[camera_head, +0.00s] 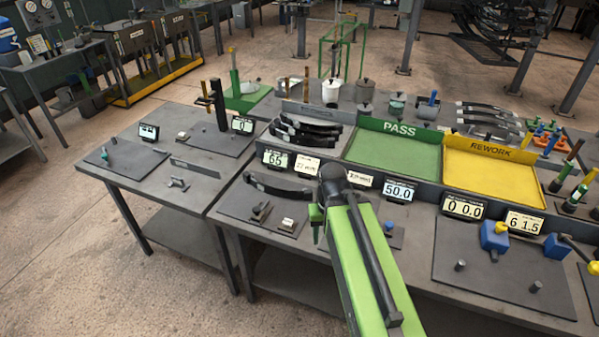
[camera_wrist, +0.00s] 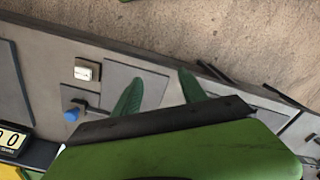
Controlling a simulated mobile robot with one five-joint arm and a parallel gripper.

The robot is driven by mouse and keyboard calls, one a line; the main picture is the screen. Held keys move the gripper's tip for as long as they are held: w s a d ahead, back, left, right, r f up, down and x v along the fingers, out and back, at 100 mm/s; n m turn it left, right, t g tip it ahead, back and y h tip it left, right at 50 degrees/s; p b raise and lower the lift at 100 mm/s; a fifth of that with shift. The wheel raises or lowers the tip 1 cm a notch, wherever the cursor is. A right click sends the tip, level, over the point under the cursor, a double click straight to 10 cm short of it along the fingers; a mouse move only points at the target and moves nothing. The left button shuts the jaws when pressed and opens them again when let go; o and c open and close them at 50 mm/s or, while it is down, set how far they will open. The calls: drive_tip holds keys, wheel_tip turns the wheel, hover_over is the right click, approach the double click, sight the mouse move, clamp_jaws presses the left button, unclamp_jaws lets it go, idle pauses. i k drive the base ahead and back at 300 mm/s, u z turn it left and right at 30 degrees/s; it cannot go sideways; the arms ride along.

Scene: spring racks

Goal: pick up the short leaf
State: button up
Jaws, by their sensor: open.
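A dark curved leaf (camera_head: 277,187) lies alone near the front of the middle bench in the head view, left of my gripper. Several dark leaves (camera_head: 305,131) are stacked behind it, left of the green tray. I cannot tell for sure which leaf is the short one. My gripper (camera_head: 317,222) hangs over the front part of the bench, partly hidden by my green arm. In the wrist view its two green fingers (camera_wrist: 160,88) are apart with nothing between them. No leaf shows in the wrist view.
A green PASS tray (camera_head: 392,152) and a yellow REWORK tray (camera_head: 492,172) stand behind a row of small displays (camera_head: 399,190). A blue-knobbed fixture (camera_wrist: 72,113) is left of my fingers in the wrist view. More leaves (camera_head: 487,115) lie at the back right.

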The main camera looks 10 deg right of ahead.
sight(306, 195)
drive_tip(key=k, duration=0.6)
drive_tip(key=u, duration=0.65)
drive_tip(key=i, duration=1)
drive_tip(key=u, duration=0.75)
drive_tip(key=i, duration=0.85)
